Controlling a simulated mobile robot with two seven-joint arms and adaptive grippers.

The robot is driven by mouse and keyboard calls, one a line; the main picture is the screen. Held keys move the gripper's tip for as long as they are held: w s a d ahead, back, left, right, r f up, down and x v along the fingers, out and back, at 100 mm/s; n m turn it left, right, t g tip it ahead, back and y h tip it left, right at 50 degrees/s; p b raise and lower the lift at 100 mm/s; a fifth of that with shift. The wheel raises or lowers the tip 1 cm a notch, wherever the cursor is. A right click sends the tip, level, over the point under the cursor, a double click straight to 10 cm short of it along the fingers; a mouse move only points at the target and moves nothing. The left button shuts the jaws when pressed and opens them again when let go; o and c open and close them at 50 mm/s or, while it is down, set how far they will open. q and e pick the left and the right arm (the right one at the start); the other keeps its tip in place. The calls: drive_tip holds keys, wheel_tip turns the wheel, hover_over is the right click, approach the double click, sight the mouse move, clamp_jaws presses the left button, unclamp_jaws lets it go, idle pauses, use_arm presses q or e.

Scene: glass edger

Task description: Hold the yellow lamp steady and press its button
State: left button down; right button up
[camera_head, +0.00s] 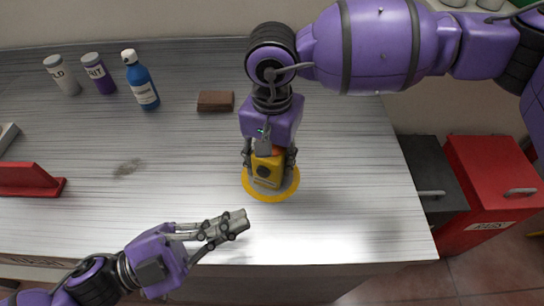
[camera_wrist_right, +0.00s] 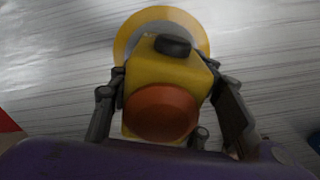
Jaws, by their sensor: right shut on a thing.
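The yellow lamp (camera_head: 268,170) stands on the bench inside a yellow ring marking (camera_head: 283,194). It has a black button on its front, and an orange dome on top that shows in the right wrist view (camera_wrist_right: 161,112). The black button (camera_wrist_right: 172,45) also shows there, facing the ring. My right gripper (camera_head: 269,157) comes down from above and is shut on the lamp's sides. My left gripper (camera_head: 236,224) is in front of the lamp, lower left of it and apart from it. Its fingers look close together, with nothing visible held; whether they fully meet is unclear.
A white bottle (camera_head: 64,77), a purple bottle (camera_head: 99,74) and a blue bottle (camera_head: 142,83) stand at the back left. A brown block (camera_head: 215,101) lies behind the lamp. A red holder (camera_head: 30,181) is at the left. Red (camera_head: 490,190) and dark bins stand right of the bench.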

use_arm(q)
drive_tip(key=w+d, duration=0.1)
drive_tip(key=w, duration=0.3)
drive_tip(key=w+d, duration=0.1)
drive_tip(key=w, duration=0.1)
drive_tip(key=shift+w+d, duration=0.35)
drive_tip(key=shift+w, duration=0.15)
idle(1.1)
drive_tip(key=shift+w+d, duration=0.2)
drive_tip(key=shift+w, duration=0.1)
drive_tip(key=shift+s+a, duration=0.1)
drive_tip(key=shift+s, duration=0.05)
drive_tip(key=shift+s+a, duration=0.15)
drive_tip(key=shift+s, duration=0.15)
drive_tip(key=shift+s+a, duration=0.35)
drive_tip(key=shift+s, duration=0.6)
drive_tip(key=shift+s+a, duration=0.4)
drive_tip(key=shift+s, duration=0.5)
drive_tip(key=shift+s+a, duration=0.35)
drive_tip(key=shift+s, duration=0.6)
use_arm(e)
drive_tip(key=o, duration=1.5)
